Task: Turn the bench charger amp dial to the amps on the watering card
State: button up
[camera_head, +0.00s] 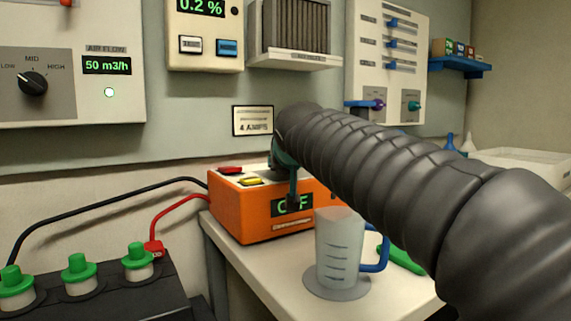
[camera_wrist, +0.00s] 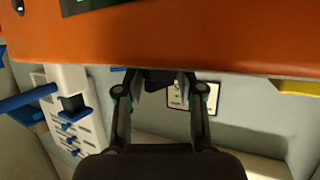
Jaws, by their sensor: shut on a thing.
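The orange bench charger (camera_head: 245,212) stands on the bench at the wall. Its green display (camera_head: 284,205) is partly covered by my gripper and appears to read OFF. The watering card (camera_head: 253,121) on the wall behind reads 4 AMPS; it also shows in the wrist view (camera_wrist: 178,96). My gripper (camera_head: 288,180) is at the charger. In the wrist view my gripper (camera_wrist: 162,82) is shut on a dark knob (camera_wrist: 160,84) at the charger's edge, apparently the amp dial. The dial is largely hidden, so its pointer cannot be read.
A clear measuring jug (camera_head: 338,250) with a blue handle stands on the bench (camera_head: 262,268) close in front of the charger. A green object (camera_head: 402,260) lies to its right. Red and black cables run left to a battery (camera_head: 95,300) with green caps.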

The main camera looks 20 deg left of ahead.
jog(key=o, duration=1.1)
jog(key=shift+o, duration=0.2)
jog(key=v, duration=1.2)
